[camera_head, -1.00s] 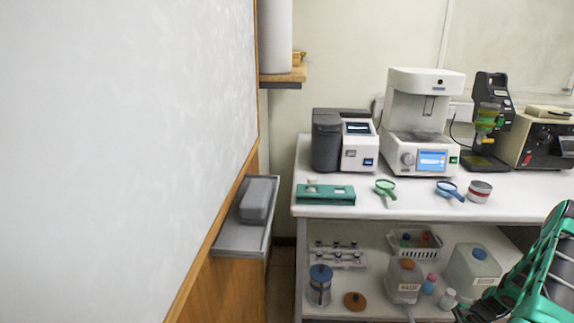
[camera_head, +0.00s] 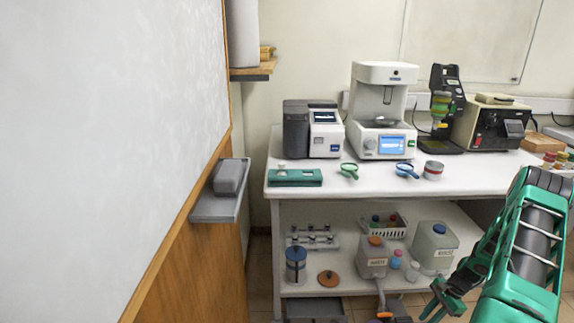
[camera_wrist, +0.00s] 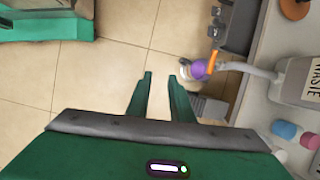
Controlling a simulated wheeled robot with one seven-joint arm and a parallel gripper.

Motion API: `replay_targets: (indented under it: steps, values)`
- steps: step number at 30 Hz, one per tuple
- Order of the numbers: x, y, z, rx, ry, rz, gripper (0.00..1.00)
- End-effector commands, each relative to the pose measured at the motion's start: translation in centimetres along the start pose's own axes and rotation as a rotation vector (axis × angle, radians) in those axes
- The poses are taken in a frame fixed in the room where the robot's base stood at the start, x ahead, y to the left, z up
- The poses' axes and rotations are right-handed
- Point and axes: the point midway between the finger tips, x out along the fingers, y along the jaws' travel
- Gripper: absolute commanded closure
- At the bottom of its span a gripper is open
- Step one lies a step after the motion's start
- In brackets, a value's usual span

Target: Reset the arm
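My green arm (camera_head: 525,250) shows at the lower right of the head view. My gripper (camera_head: 432,300) hangs at its end, in front of the bench's lower shelf. In the wrist view my gripper (camera_wrist: 160,78) has its two green fingers apart, with bare tiled floor between and beyond them. It is open and holds nothing.
A white bench (camera_head: 400,183) carries a white tester (camera_head: 384,110), a green tray (camera_head: 295,177) and other instruments. Its lower shelf holds a waste can (camera_head: 373,258). A wall with a ledge (camera_head: 222,205) stands at left. Tiled floor (camera_wrist: 100,75) is open below my gripper.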

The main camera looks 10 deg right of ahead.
Motion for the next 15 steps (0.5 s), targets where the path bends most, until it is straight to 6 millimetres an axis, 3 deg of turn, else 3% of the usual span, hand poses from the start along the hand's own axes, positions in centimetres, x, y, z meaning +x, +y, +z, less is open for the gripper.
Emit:
replay_targets:
  steps: [8, 15]
  values:
    - [-5.9, -0.8, 2.6, -0.118, 0.056, 0.048, 0.8]
    - [-14.0, -0.9, 7.1, -0.273, 0.131, 0.11, 0.8]
